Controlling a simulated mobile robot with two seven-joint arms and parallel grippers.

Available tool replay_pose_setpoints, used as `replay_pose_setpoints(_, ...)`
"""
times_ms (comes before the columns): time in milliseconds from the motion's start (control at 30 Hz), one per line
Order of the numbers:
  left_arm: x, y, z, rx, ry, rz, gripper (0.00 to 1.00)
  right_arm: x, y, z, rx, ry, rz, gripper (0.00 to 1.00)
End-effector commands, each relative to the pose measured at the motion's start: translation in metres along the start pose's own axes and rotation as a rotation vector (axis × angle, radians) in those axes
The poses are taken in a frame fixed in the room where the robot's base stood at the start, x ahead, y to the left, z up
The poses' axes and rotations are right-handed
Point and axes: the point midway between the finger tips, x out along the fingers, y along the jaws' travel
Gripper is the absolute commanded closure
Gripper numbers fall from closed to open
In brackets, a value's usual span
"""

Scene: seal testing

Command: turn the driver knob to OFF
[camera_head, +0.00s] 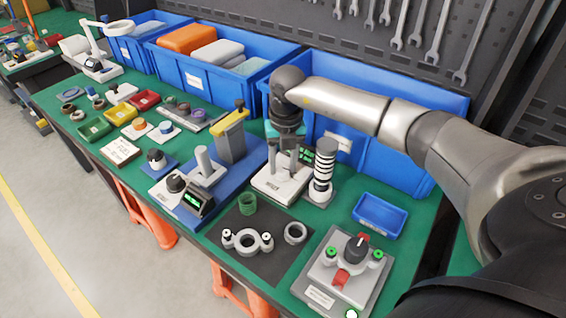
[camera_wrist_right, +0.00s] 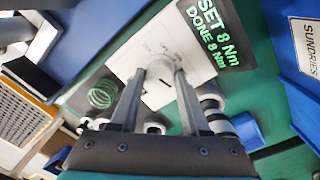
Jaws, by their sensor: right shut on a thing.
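The driver knob (camera_wrist_right: 159,84) is a light grey round knob with a dark line on its face. It sits on a white plate (camera_wrist_right: 128,62) with small printed marks that I cannot read. My right gripper (camera_wrist_right: 160,74) is shut on the knob, one finger on each side. In the head view my right gripper (camera_head: 283,166) reaches down to the white driver station (camera_head: 272,188) and mostly hides the knob. Beside it a dark display (camera_wrist_right: 212,30) reads "SET 8 Nm" and "DONE 8 Nm" in green. My left gripper is not in view.
A black-and-white striped post (camera_head: 324,168) stands close right of the station. A black mat (camera_head: 228,262) holds a green spring (camera_head: 247,204) and grey rings. A grey fixture with red parts (camera_head: 345,270) stands front right. Blue bins (camera_head: 345,150) line the back.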

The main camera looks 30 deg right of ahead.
Motion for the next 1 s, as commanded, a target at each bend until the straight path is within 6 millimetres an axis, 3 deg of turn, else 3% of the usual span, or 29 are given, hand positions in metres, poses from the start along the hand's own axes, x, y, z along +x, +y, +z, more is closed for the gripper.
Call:
replay_pose_setpoints(267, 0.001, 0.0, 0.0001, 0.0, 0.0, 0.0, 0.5, -0.0011, -0.0001, 0.0012, -0.172, 0.006, 0.001, 1.0)
replay_pose_setpoints(1000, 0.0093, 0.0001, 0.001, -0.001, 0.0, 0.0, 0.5, -0.0011, 0.0009, 0.0023, -0.871, 0.035, 0.002, 1.0)
